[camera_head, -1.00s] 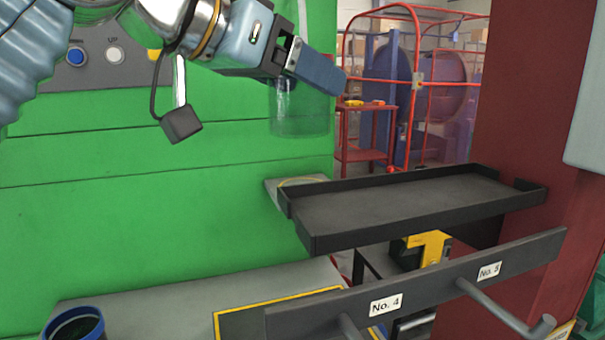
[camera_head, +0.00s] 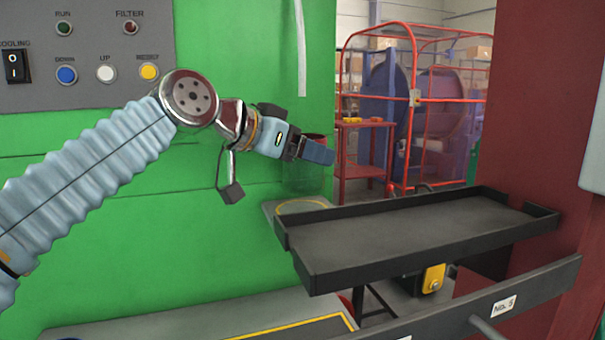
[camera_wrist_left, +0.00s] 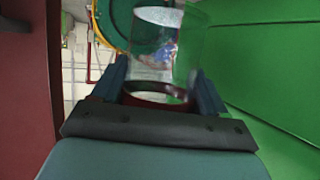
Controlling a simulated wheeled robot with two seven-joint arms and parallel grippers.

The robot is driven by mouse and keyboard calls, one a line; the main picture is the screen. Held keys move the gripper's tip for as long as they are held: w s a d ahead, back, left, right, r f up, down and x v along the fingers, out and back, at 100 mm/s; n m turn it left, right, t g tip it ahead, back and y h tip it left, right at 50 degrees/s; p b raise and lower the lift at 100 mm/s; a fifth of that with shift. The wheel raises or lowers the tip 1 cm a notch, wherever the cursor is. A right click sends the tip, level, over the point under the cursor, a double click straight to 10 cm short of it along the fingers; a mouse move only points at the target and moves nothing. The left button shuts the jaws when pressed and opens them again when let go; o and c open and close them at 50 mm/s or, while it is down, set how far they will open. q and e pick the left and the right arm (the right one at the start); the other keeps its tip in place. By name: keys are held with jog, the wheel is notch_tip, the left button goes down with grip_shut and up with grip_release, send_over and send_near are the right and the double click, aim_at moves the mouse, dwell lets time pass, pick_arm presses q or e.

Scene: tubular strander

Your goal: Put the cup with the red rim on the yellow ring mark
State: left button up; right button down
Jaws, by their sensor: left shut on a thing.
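My left gripper (camera_head: 316,151) is shut on the clear cup with the red rim (camera_head: 303,178). The see-through cup hangs below the fingers and looks roughly upright; part of its red rim shows behind them. The yellow ring mark (camera_head: 301,207) lies on a small grey ledge against the green wall, below the cup, with a gap between. In the left wrist view, the cup (camera_wrist_left: 163,55) sits between the fingers (camera_wrist_left: 163,88), its red rim nearest the camera. A yellow arc shows beyond it; I cannot tell whether that is the mark. My right gripper is out of view.
A black tray (camera_head: 420,232) with raised edges stands just right of the ledge. A green panel (camera_head: 250,70) rises behind the arm, with a grey button box (camera_head: 90,45) on it. A dark red column (camera_head: 535,120) stands at the right.

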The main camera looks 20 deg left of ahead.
aim_at(301, 172)
pick_arm(q)
jog(key=f, duration=0.3)
jog(key=shift+w+a+f, duration=0.1)
jog(key=shift+w+f, duration=0.1)
jog(key=shift+w, duration=0.2)
jog(key=shift+f, duration=0.3)
jog(key=shift+f, duration=0.2)
jog(key=o, duration=0.8)
jog(key=shift+r, duration=0.15)
jog(key=shift+s+r, duration=0.1)
jog(key=shift+r, duration=0.05)
jog(key=b+v, duration=0.1)
jog(key=v, duration=1)
jog(key=shift+s+a, duration=0.3)
